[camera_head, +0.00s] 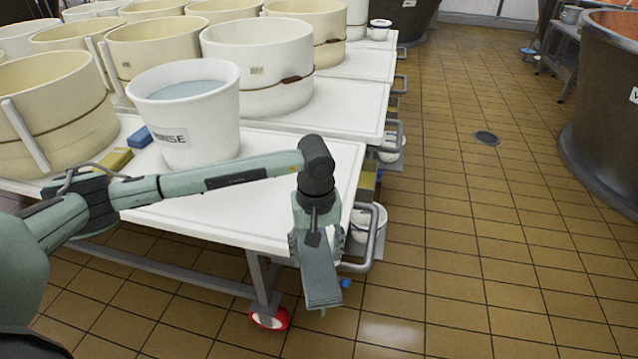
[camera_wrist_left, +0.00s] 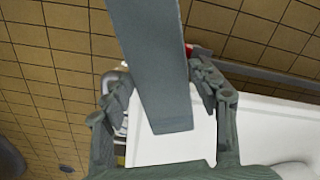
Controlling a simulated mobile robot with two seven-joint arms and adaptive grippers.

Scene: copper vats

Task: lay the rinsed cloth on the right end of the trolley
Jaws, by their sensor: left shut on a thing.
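My left gripper (camera_head: 312,236) is shut on a grey folded cloth (camera_head: 321,284), which juts out below the fingers as a flat strip. In the head view the cloth shows against the floor, just off the near right corner of the white trolley (camera_head: 235,222). In the left wrist view the cloth (camera_wrist_left: 153,60) runs between the two fingers, with the white trolley top (camera_wrist_left: 185,148) behind its lower end. I see no contact between cloth and trolley. A white bucket marked RINSE (camera_head: 192,112) stands on the trolley. My right gripper is out of view.
A blue sponge (camera_head: 140,137) and a yellow sponge (camera_head: 115,160) lie left of the bucket. Cream tubs (camera_head: 50,110) crowd the trolley's left and back. Its right end is bare. A metal rail (camera_head: 376,235) juts from that end. Tiled floor is open to the right.

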